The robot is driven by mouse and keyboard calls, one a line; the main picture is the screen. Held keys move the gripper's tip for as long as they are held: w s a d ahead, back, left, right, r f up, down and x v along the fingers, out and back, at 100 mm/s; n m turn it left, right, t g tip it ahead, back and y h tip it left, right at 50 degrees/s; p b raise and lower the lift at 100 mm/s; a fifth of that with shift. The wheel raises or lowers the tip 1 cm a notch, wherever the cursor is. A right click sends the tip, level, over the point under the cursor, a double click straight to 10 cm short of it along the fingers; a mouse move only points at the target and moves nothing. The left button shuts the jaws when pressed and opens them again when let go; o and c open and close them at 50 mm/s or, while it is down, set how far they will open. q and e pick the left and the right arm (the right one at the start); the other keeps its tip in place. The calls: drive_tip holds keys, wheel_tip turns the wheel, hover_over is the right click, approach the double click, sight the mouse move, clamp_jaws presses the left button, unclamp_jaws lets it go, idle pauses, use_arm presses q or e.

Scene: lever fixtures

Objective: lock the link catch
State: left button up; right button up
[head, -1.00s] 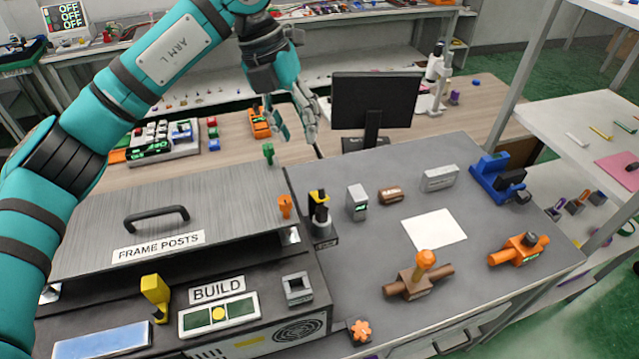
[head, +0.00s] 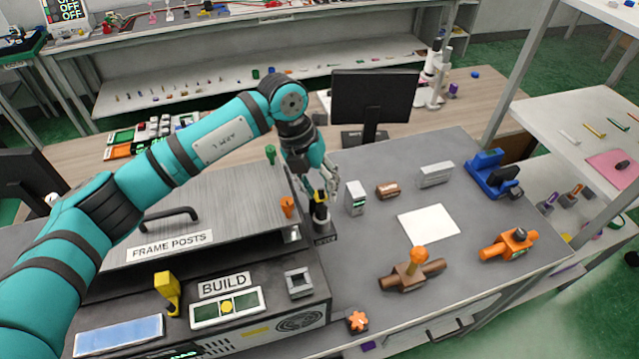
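A black upright lever fixture with a yellow band (head: 321,212) stands on the grey bench beside the lid marked FRAME POSTS. Its base carries a small label that is too small to read, so I cannot tell for certain that it is the link catch. My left gripper (head: 324,186) points down at the top of this lever, with its fingers apart around or just behind the yellow part. I cannot tell whether they touch it. An orange tab (head: 287,205) stands at the lid's right edge, left of the lever. My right gripper is out of view.
A grey-and-white block (head: 355,198) and a brown piece (head: 388,190) stand right of the lever. The monitor (head: 372,100) stands behind. An orange-knobbed brown fixture (head: 414,270) is nearer the front. A white sheet (head: 428,223) lies on open bench.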

sight(325, 208)
use_arm(q)
clamp_jaws()
drive_tip(key=shift+s+f+t+b, duration=0.15)
drive_tip(key=shift+f+t+b, duration=0.2)
drive_tip(key=shift+b, duration=0.4)
drive_tip(key=t+b, duration=0.1)
drive_tip(key=b, duration=0.3)
drive_tip(key=s+f+t+y+b, duration=0.1)
drive_tip(key=t+b, duration=0.1)
drive_tip(key=b, duration=0.2)
drive_tip(key=f+t+b, duration=0.1)
drive_tip(key=b, duration=0.3)
drive_tip(key=shift+s+d+m+t+y, duration=0.3)
drive_tip(key=shift+s+d+t+y, duration=0.05)
drive_tip(key=shift+s+y, duration=0.05)
drive_tip(key=shift+s+t+b, duration=0.1)
drive_tip(key=shift+t+b, duration=0.2)
drive_tip(key=shift+b, duration=0.45)
unclamp_jaws()
